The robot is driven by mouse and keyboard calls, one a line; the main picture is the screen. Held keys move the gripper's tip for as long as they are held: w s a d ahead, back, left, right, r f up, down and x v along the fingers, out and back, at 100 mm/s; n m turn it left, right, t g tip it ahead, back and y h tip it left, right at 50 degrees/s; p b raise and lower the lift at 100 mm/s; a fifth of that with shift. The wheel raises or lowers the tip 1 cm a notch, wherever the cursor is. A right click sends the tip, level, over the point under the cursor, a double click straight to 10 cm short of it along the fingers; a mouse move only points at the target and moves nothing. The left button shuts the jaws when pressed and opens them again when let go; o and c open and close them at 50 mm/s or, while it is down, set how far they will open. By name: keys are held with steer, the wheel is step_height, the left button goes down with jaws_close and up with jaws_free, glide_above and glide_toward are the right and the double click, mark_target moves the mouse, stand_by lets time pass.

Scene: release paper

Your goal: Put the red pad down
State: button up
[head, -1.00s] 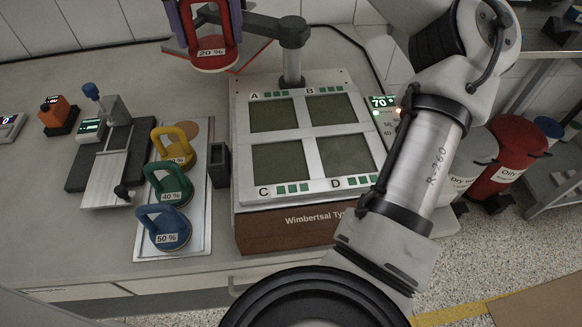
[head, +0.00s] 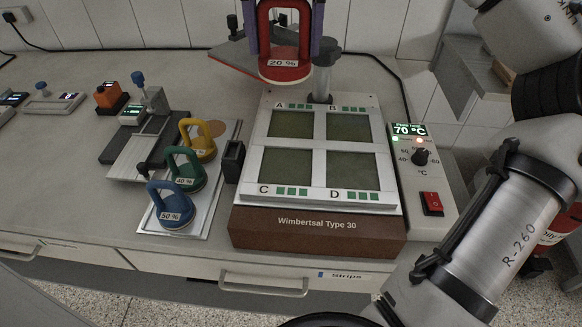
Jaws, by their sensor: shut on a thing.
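The red pad (head: 285,72), labelled 20 %, is at the top of the picture with its loop handle upright. My gripper (head: 284,48) is shut on it, a purple finger on each side of the handle. The pad shows just behind the back edge of the hot plate unit (head: 380,209), in front of part of the dark plate on its post. It looks raised, but its exact height cannot be told. The unit has four greenish square fields marked A, B, C and D. The upper part of my gripper is out of the picture.
A metal tray (head: 206,223) left of the unit holds a yellow pad (head: 200,147), a green pad (head: 186,178) and a blue pad (head: 172,215). A tan round spot shows at its back. A post (head: 322,75) rises behind the unit.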

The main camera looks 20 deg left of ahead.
step_height(320, 180, down, 20)
steer(key=shift+r+b, duration=0.1)
steer(key=shift+b, duration=1.05)
steer(key=o, duration=1.6)
steer(key=shift+f, duration=0.2)
steer(key=shift+o, duration=0.2)
step_height(320, 180, up, 12)
steer(key=shift+r+p, duration=0.15)
steer(key=shift+p, duration=0.15)
